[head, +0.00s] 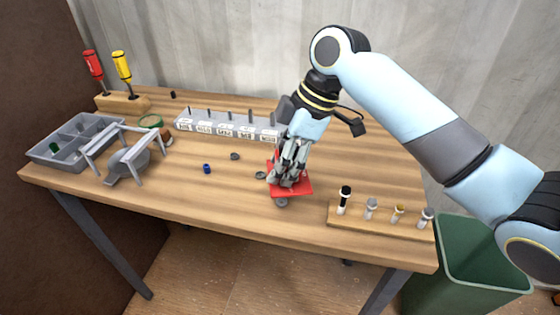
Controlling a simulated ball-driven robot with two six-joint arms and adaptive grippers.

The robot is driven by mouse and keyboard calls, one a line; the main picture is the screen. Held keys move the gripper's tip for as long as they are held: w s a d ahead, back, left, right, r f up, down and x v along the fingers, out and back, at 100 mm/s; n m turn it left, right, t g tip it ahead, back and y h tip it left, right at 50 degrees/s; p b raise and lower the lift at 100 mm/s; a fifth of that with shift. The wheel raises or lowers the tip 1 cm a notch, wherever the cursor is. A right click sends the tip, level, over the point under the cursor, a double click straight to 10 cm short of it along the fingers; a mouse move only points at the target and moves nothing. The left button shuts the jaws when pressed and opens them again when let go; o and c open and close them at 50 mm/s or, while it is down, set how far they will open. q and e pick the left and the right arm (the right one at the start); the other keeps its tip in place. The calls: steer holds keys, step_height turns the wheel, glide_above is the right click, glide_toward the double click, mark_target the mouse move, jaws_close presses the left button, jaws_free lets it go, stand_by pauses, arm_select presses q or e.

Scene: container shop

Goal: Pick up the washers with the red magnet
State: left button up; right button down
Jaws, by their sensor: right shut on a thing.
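The red magnet (301,189) is low over the front middle of the wooden table. My right gripper (287,180) is shut on it from above and hides part of it. A grey washer (282,202) shows at the front edge of the magnet; I cannot tell whether it clings to the magnet or lies on the table. Another grey washer (260,175) lies just left of the magnet, and one more (235,156) lies farther back to the left. My left gripper is not in view.
A wooden rack (380,222) with several small capped items stands to the right. A labelled row of pegs (228,125) stands behind. A grey divided tray (78,140) and a grey stand with a scoop (128,158) are on the left. A small blue piece (207,169) lies left of the washers.

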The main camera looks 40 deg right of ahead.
step_height(320, 180, down, 3)
steer(key=b, duration=0.3)
steer(key=shift+f, duration=0.45)
steer(key=shift+f+b, duration=0.35)
steer(key=shift+f, duration=0.15)
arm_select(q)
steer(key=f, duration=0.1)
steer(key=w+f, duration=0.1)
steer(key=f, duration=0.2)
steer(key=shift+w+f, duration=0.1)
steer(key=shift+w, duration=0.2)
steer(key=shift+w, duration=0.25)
